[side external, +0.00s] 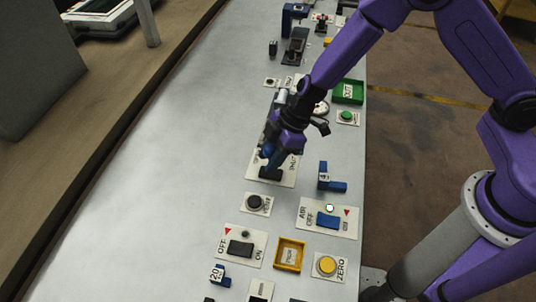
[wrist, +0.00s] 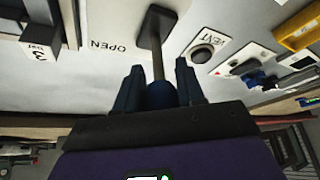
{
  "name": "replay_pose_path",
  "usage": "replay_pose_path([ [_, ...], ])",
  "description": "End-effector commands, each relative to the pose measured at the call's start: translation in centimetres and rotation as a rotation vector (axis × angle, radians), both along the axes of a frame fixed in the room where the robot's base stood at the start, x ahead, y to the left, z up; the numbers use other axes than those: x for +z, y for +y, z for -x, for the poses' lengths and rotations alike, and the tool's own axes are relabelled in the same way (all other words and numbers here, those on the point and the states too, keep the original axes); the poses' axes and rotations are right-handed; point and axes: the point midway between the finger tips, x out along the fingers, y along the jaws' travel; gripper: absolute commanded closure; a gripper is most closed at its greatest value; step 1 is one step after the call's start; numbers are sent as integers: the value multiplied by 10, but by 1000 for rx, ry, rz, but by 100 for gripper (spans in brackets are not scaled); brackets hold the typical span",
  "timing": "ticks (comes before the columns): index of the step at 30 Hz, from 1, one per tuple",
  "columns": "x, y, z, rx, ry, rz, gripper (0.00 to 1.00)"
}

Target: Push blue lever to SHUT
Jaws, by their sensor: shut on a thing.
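The blue lever's round knob (wrist: 160,95) is between the two fingers of my gripper (wrist: 158,88) in the wrist view. My gripper is shut on it. The lever's metal rod (wrist: 157,50) runs from the knob to a dark base on a white plate (wrist: 125,22). The word OPEN is readable on that plate beside the rod; the SHUT label cannot be made out. In the side view my gripper (side external: 277,155) is low over the lever's plate (side external: 285,181), hiding much of it. A bit of the blue knob (side external: 267,151) shows there.
A black VENT button (side external: 254,203) sits just in front of the lever's plate. A blue block with a number (side external: 331,178) and the AIR switch panel (side external: 345,217) are to the right. A green tray (side external: 347,92) is farther back. The panel's left side is bare.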

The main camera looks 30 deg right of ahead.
Motion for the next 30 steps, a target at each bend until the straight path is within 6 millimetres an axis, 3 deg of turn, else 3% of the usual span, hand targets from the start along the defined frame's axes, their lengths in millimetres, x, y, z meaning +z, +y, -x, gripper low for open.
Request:
replay_pose_path([
  [30,2,-3,4,5,-67,-68,100],
])
